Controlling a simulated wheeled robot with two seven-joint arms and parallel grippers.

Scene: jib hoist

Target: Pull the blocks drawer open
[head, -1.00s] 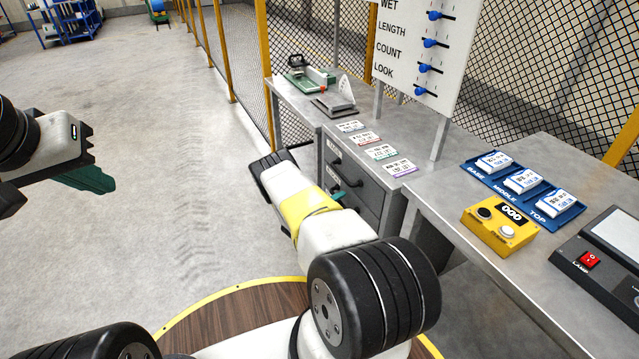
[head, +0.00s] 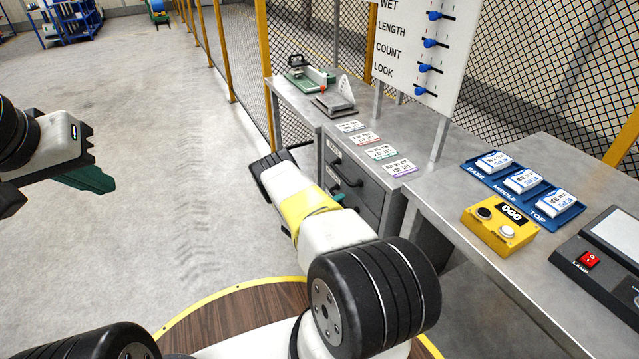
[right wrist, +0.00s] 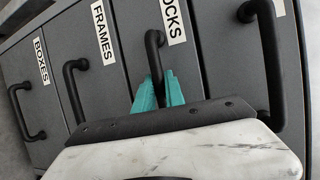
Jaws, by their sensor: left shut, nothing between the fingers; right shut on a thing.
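The blocks drawer (right wrist: 190,75) is a dark grey front whose label shows only "OCKS" in the right wrist view. Its black bar handle (right wrist: 153,50) runs down between the teal fingers of my right gripper (right wrist: 159,92), which is shut on it. In the head view my right arm hides most of this gripper; a bit of teal (head: 339,197) shows beside the cabinet. I cannot tell whether the drawer stands out from its neighbours. My left gripper (head: 90,180) is shut and empty, over the floor at the left.
Drawers labelled FRAMES (right wrist: 98,75) and BOXES (right wrist: 45,105) stand beside it, each with a black handle. The grey bench (head: 425,155) above carries cards and a green-based device (head: 312,80). A yellow button box (head: 498,228) stands on the nearer bench.

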